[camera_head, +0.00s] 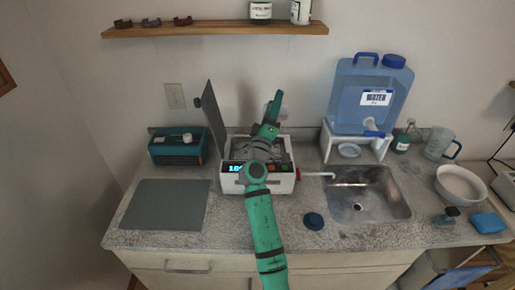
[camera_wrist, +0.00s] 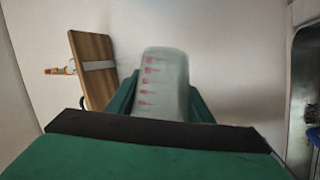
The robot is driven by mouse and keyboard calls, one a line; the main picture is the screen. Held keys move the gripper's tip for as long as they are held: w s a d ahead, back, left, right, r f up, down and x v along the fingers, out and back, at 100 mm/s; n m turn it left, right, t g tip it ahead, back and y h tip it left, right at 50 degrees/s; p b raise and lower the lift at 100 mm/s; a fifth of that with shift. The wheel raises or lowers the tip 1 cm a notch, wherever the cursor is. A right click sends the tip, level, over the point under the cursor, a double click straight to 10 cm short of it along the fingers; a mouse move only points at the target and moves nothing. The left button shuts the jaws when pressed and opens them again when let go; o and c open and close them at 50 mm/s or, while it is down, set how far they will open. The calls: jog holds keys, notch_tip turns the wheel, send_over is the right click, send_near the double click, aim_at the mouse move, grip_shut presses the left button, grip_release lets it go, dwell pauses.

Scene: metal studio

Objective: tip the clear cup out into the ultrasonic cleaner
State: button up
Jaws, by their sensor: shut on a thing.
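The clear cup (camera_wrist: 163,80), with red measuring marks, is between the two green fingers of my gripper (camera_wrist: 161,98) in the wrist view. The gripper is shut on it. In the head view my gripper (camera_head: 273,108) is above the back of the ultrasonic cleaner (camera_head: 284,184), and the cup there is mostly hidden and too small to make out. The cleaner is a white box with a lit display and an open basin, partly covered by my arm. Its dark lid (camera_head: 213,118) stands open at the left. I cannot tell the cup's contents or its exact tilt.
A grey mat (camera_head: 165,205) and a teal box (camera_head: 178,148) are left of the cleaner. Right are a sink (camera_head: 368,198), a blue water container (camera_head: 370,95) on a white stand, a jug (camera_head: 440,144) and a white bowl (camera_head: 460,184). A wooden shelf (camera_head: 215,31) hangs above.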

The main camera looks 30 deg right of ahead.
aim_at(282, 113)
jog(key=shift+s+d+f+m+g, duration=0.25)
jog(key=shift+d+f+m+g, duration=0.65)
jog(key=shift+d+f+m, duration=0.15)
jog(key=f+m+g, duration=0.1)
jog(key=m, duration=0.1)
jog(key=f+m+g+y, duration=0.1)
jog(key=shift+s+d+m+y, duration=0.15)
jog(key=shift+d+m+y, duration=0.15)
jog(key=shift+d+m, duration=0.1)
jog(key=shift+d+f+m+g+y, duration=0.2)
jog(key=shift+f+m+g+y, duration=0.4)
jog(key=shift+f+m+y, duration=0.15)
jog(key=d+f+m+y, duration=0.1)
jog(key=s+d+f+m+y, duration=0.1)
jog(key=d, duration=0.1)
jog(key=shift+f+g+y, duration=0.1)
jog(key=shift+g+y, duration=0.15)
jog(key=shift+g, duration=0.15)
jog(key=shift+s+d+f+m+y, duration=0.1)
jog(key=shift+d+f+m+y, duration=0.15)
jog(key=shift+d+m+y, duration=0.45)
jog(key=shift+s+d+f+m+y, duration=0.1)
jog(key=shift+d+f+m+y, duration=0.25)
jog(key=shift+y, duration=0.55)
